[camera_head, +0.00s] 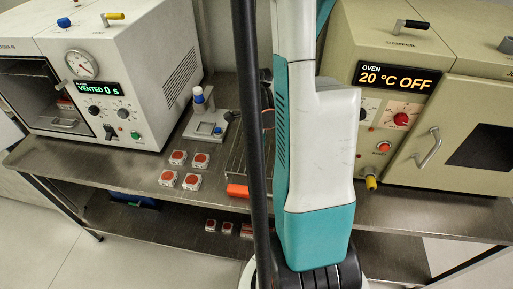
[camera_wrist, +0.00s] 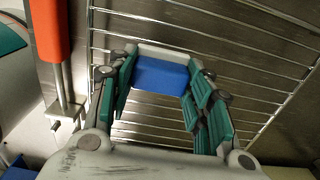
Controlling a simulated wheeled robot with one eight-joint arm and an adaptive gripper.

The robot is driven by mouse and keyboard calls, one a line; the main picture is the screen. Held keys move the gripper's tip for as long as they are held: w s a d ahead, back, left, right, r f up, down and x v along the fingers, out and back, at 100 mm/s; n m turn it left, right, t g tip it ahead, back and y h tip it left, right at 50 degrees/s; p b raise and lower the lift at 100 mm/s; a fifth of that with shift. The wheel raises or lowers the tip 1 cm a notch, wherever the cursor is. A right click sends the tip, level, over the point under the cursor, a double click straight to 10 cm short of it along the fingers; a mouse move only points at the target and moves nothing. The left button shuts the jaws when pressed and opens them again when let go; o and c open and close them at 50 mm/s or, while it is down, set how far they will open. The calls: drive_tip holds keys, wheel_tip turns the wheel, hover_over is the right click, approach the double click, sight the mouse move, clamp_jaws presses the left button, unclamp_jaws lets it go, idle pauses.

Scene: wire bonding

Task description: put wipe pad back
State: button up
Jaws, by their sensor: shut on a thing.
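The wipe pad (camera_wrist: 160,75) appears to be the blue block with a pale grey strip along its far edge, in the upper middle of the wrist view. My gripper (camera_wrist: 157,82) is shut on it, with the green-padded fingers on its left and right sides. A wire rack (camera_wrist: 255,55) lies behind the pad. I cannot tell whether the pad touches it. In the head view my arm hides the gripper and the pad; part of the wire rack (camera_head: 236,155) shows to the left of my arm.
An orange-red handle (camera_wrist: 48,30) stands close to the left finger; it also shows in the head view (camera_head: 237,191). A vented chamber (camera_head: 120,80) stands left, an oven (camera_head: 425,95) right. Several red-topped pieces (camera_head: 178,157) and a small stand (camera_head: 207,120) occupy the steel bench (camera_head: 110,172).

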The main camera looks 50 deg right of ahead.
drive_tip(key=o, duration=1)
wheel_tip(320, 180, up, 12)
drive_tip(key=p, duration=0.4)
